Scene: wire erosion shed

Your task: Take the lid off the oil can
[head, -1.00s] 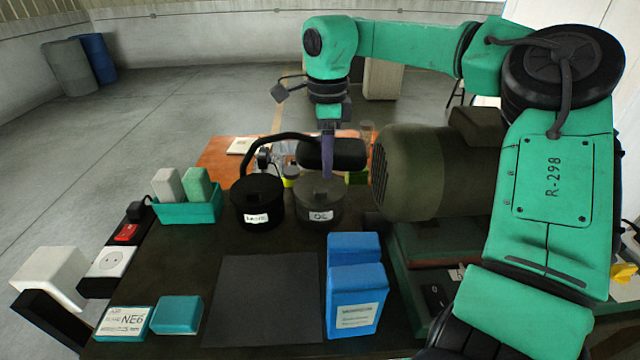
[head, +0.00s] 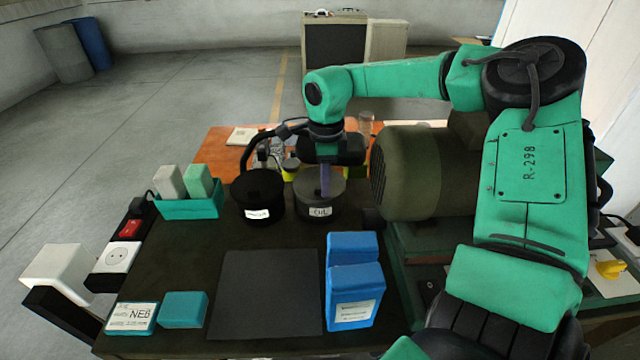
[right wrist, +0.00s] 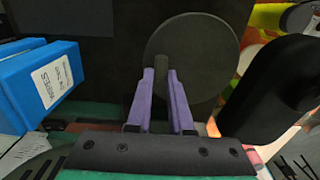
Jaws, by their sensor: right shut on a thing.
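The oil can (head: 321,212) is a dark grey round can with a white label that reads OIL, standing at the back middle of the dark bench. Its lid (head: 338,187) is a flat grey disc on top; it also shows in the right wrist view (right wrist: 205,60). The lid appears seated on the can, with no clear gap visible. My right gripper (head: 325,192) points down from above, its purple fingers on the lid's upright handle (right wrist: 161,98). It is shut on that handle. My left gripper is not in view.
A black can (head: 258,195) with a white label stands close on the left. A large olive motor (head: 410,175) is close on the right. Blue boxes (head: 354,290) stand in front, beside a bare dark mat (head: 265,295). A teal holder (head: 190,209) is at the left.

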